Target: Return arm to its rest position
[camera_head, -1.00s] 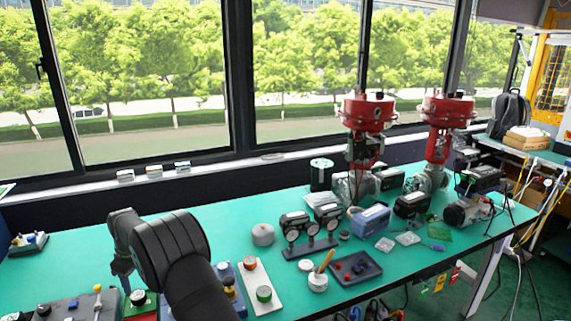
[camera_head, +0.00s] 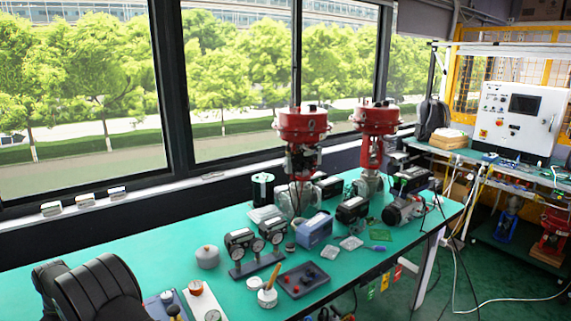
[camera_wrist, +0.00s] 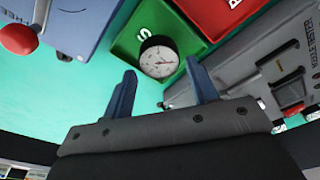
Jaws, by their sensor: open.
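My gripper (camera_wrist: 163,95) shows in the wrist view with its two blue-grey fingers spread apart and nothing between them. Beyond the fingertips, a white round gauge (camera_wrist: 158,57) sits on a green block. A grey labelled device (camera_wrist: 250,70) stands to the right, and a blue-grey box with a red knob (camera_wrist: 18,38) is at the upper left. In the head view, my dark arm (camera_head: 95,290) fills the lower left corner, and the gripper itself is out of that picture.
The green table (camera_head: 145,248) carries a grey round pot (camera_head: 207,257), a gauge stand (camera_head: 255,250), a dark tray (camera_head: 302,279) and red valve actuators (camera_head: 302,125) at the back. A white control cabinet (camera_head: 518,120) stands at the right. Bare tabletop shows at the middle left.

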